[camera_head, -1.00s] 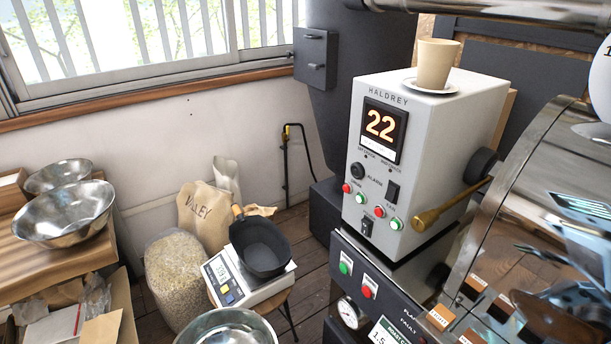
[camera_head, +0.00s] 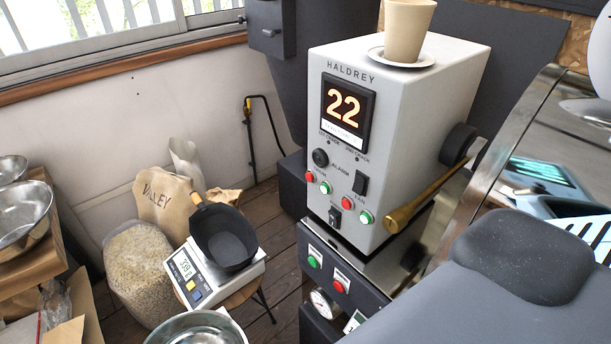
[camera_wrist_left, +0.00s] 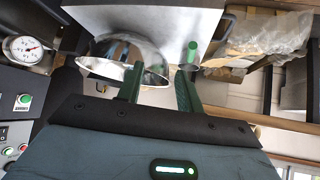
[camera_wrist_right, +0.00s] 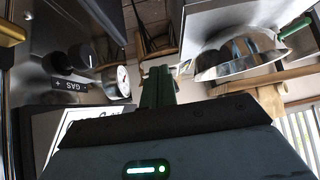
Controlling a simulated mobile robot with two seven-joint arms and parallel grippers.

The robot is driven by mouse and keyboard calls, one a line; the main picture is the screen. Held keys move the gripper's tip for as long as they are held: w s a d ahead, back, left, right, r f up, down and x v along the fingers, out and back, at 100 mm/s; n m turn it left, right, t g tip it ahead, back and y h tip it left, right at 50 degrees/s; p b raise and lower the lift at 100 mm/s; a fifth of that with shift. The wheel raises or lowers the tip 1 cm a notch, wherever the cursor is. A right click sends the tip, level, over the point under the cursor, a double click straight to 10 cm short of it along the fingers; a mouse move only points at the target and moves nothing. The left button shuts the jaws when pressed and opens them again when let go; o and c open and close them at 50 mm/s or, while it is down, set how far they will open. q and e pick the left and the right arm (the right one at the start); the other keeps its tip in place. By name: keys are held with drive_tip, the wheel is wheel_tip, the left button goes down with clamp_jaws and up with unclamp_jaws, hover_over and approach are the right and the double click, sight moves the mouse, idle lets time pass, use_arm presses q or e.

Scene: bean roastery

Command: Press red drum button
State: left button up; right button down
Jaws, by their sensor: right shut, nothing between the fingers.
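The grey-white control box (camera_head: 432,120) marked HALDREY has two red buttons, an upper left one (camera_head: 309,177) and a lower right one (camera_head: 347,202), each beside a green button. The dark panel below has another red button (camera_head: 339,286) beside a green one (camera_head: 313,262). The labels are too small to tell which is the drum button. My right gripper (camera_wrist_right: 157,86) is shut and empty, apart from any button in the right wrist view. My left gripper (camera_wrist_left: 160,88) is open and empty. Neither gripper shows in the head view.
A brass handle (camera_head: 425,200) juts from the box's right side. A paper cup (camera_head: 407,30) on a saucer stands on top. A scale (camera_head: 187,291) with a black pan (camera_head: 224,240) stands left of the machine. My grey arm covers the lower right.

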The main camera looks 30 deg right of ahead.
sight(310, 177)
use_arm(q)
drive_tip(key=shift+a, duration=0.1)
